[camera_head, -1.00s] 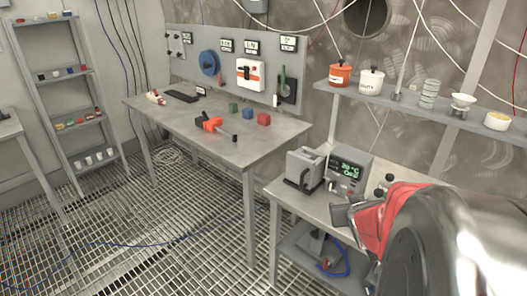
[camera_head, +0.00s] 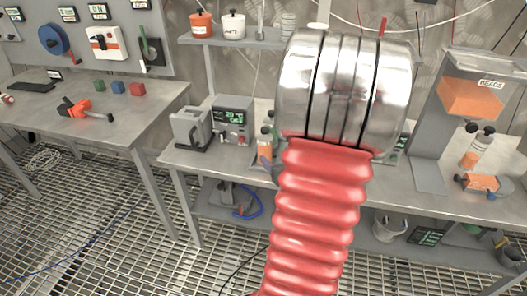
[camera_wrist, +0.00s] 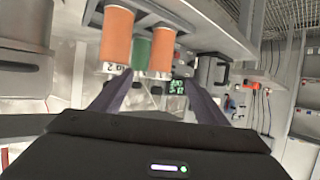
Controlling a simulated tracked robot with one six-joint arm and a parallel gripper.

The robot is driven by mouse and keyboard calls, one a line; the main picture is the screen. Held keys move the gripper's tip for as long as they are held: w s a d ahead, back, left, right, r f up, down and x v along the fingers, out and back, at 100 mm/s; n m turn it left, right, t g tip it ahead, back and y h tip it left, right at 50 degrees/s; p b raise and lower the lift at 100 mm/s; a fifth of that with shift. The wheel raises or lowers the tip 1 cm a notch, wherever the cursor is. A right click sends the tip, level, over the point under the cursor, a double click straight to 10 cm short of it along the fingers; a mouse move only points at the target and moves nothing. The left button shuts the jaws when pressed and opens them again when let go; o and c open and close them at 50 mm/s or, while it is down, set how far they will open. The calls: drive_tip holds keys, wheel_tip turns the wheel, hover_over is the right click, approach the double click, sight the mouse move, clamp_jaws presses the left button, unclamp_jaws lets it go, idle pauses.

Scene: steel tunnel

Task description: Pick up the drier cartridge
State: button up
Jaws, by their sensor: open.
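In the wrist view several labelled cylinders stand close together: an orange cylinder (camera_wrist: 116,38), a green cylinder (camera_wrist: 142,48) and a second orange cylinder (camera_wrist: 163,50). I cannot tell which is the drier cartridge. My gripper (camera_wrist: 155,88) is open, its two dark fingers apart and pointing toward these cylinders, with nothing visibly held. In the head view my arm hides the gripper and the middle of the bench. A bottle with orange contents (camera_head: 264,145) shows just left of the arm. Another orange-filled vessel (camera_head: 478,150) is at the right, below the bead hopper (camera_head: 470,98).
The bench (camera_head: 415,192) has a grey holder (camera_head: 191,128) and a meter with green digits (camera_head: 232,120) at left. A shelf (camera_head: 225,42) with pots runs above. A bucket (camera_head: 390,228) is on the lower shelf. Another table (camera_head: 60,100) is at left.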

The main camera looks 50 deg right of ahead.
sight(268, 148)
drive_tip(key=shift+x, duration=4.3)
drive_tip(key=shift+w, duration=0.15)
drive_tip(key=shift+x, duration=2.5)
drive_tip(key=shift+d+r, duration=0.1)
drive_tip(key=c, duration=1.4)
